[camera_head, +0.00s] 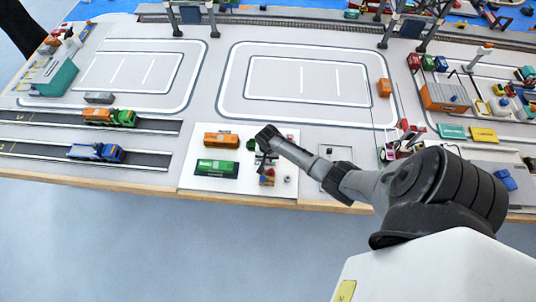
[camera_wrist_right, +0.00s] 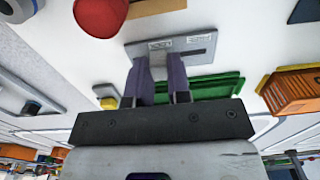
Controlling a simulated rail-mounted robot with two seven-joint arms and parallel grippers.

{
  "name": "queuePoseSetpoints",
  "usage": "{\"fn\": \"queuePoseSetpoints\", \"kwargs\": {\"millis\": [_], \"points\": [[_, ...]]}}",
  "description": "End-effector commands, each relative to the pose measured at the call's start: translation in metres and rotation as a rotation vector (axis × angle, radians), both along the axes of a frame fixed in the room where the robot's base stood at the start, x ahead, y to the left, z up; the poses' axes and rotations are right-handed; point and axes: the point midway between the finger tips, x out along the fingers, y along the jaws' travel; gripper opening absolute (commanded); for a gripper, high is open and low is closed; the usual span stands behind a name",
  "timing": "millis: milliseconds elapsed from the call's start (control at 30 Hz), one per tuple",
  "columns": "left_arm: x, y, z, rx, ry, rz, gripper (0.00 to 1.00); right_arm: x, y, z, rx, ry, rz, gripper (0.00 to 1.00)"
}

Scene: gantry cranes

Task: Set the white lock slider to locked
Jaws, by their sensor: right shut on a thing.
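The grey lock plate (camera_wrist_right: 200,45) with two small white labels and a dark slot lies ahead of my right gripper in the right wrist view. My right gripper (camera_wrist_right: 160,66) has its two fingers at the near edge of this plate, with a narrow gap between them. In the head view my right gripper (camera_head: 266,163) points down over the white board (camera_head: 241,189). The plate is too small to make out there. My left gripper is not in view.
A large red knob (camera_wrist_right: 100,14) is close to the fingers in the wrist view. Toy trucks (camera_head: 96,153) stand on the left lanes.

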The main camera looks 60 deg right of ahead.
Motion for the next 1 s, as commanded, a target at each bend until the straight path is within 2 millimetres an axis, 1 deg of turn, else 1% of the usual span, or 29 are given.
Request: {"fn": "queuePoseSetpoints", "kwargs": {"millis": [67, 100, 367, 600, 733, 867, 1000], "points": [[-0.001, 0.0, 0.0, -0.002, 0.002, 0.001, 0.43, -0.002, -0.001, 0.0, -0.001, 0.004, -0.001, 0.0], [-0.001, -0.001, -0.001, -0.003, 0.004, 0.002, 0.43, -0.002, -0.001, 0.0, -0.001, 0.005, -0.001, 0.19], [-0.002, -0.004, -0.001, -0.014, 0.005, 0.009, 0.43, -0.001, -0.001, 0.0, -0.001, 0.004, -0.001, 0.44], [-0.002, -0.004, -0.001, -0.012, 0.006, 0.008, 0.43, -0.001, -0.001, 0.0, -0.001, 0.002, -0.001, 0.45], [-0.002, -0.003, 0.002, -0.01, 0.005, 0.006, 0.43, -0.001, -0.001, 0.009, -0.001, 0.002, -0.001, 0.45], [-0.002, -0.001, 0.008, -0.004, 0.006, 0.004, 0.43, -0.001, -0.001, 0.029, -0.001, 0.001, 0.0, 0.45], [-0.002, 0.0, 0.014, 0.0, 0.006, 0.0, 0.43, -0.001, -0.001, 0.057, -0.002, -0.001, -0.001, 0.45]]}}
